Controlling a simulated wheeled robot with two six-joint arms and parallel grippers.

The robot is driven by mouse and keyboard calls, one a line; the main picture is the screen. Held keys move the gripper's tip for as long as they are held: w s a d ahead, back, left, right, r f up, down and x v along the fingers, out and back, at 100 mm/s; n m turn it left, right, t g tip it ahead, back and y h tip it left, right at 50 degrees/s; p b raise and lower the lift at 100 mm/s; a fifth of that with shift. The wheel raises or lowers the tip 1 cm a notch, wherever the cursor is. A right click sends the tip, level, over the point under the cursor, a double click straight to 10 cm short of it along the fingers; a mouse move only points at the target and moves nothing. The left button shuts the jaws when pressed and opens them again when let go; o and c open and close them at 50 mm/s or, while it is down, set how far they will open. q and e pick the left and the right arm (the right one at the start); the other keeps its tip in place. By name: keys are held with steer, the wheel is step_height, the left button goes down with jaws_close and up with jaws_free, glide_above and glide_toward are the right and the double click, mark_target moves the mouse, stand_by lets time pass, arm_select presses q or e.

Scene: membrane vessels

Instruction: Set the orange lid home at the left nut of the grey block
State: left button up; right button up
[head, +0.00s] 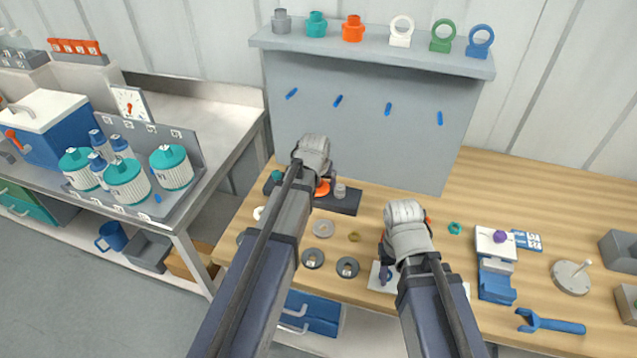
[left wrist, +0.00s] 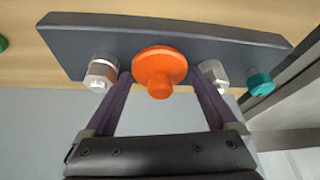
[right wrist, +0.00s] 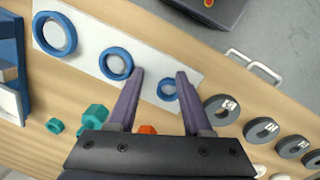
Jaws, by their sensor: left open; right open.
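The dark grey block (head: 345,203) lies on the wooden table; its long face fills the top of the left wrist view (left wrist: 200,35). The orange lid (left wrist: 158,72) is at the middle of the block, between two silver nuts, one on the picture's left (left wrist: 102,72) and one on its right (left wrist: 213,70). In the head view the lid (head: 322,188) is partly hidden by my left arm. My left gripper (left wrist: 160,76) is open, its fingers on both sides of the lid, with gaps visible. My right gripper (right wrist: 160,74) is open and empty over a white board with blue rings.
A teal part (left wrist: 261,83) is at the block's end. Grey rings (head: 312,258) lie in front of the block. The white board (right wrist: 90,62) carries blue rings (right wrist: 115,64). A tall grey panel (head: 365,110) stands behind. A blue wrench (head: 550,323) lies at the right.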

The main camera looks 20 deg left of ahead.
mark_target(318, 194)
arm_select(q)
steer(key=shift+r, duration=0.1)
steer(key=p+v, duration=0.7)
steer(key=shift+s+r, duration=0.2)
steer(key=shift+r, duration=0.15)
arm_select(e)
step_height(318, 194, up, 7)
steer(key=shift+r, duration=0.15)
arm_select(q)
steer(key=shift+f, duration=0.1)
steer(key=shift+d, duration=0.1)
steer(key=s+d+m+g, duration=0.2)
steer(key=s+d, duration=0.4)
steer(key=s, duration=0.4)
steer(key=s+d+f+m+g, duration=0.1)
steer(key=s+d+m+g, duration=0.1)
steer(key=s+d, duration=0.4)
steer(key=s+m, duration=0.1)
steer(key=s, duration=0.4)
steer(key=shift+d+f+m+g+y, duration=0.25)
steer(key=shift+d+m+g+y, duration=0.05)
steer(key=shift+d+g+y, duration=0.1)
